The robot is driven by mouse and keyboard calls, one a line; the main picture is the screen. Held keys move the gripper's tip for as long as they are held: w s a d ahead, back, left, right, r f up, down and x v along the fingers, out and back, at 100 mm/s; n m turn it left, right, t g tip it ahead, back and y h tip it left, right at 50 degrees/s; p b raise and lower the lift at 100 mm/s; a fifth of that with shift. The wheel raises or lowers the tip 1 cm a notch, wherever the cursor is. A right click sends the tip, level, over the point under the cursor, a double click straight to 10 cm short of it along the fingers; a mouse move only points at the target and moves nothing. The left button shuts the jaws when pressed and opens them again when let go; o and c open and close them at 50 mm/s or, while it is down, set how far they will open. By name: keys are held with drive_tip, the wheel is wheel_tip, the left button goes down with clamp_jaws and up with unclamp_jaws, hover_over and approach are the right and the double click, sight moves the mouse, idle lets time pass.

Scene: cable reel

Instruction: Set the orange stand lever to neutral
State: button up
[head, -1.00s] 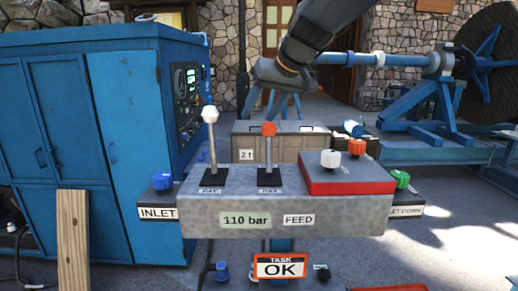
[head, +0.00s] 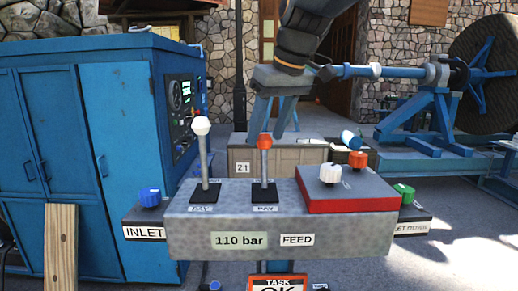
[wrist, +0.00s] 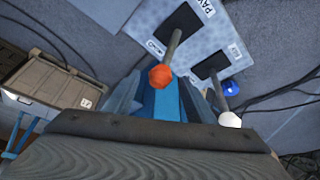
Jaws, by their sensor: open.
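The orange-knobbed stand lever (head: 264,160) rises from the "PAY" slot in the middle of the grey control stand (head: 200,235). It looks upright in the head view; any lean toward or away from me is hard to tell. The white-knobbed lever (head: 202,155) stands to its left. My gripper (head: 275,122) hangs just behind and above the orange knob, fingers pointing down, open and empty. In the wrist view the orange knob (wrist: 160,77) lies just past the fingers, near the middle, apparently untouched. The white knob (wrist: 230,120) is to its right.
A red block (head: 350,203) with white and orange knobs sits on the stand's right end. Side blocks carry a blue knob (head: 150,197) and a green knob (head: 404,193). A blue cabinet (head: 85,130) stands left; a reel (head: 490,70) is at back right. A wooden crate (wrist: 60,80) lies behind.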

drive_tip(key=shift+d, duration=0.15)
drive_tip(key=p, duration=0.3)
hover_over(260, 183)
wheel_tip(260, 183, down, 7)
drive_tip(key=shift+c, duration=0.4)
drive_tip(key=shift+w+b, duration=0.1)
drive_tip(key=shift+b, duration=0.2)
clamp_jaws()
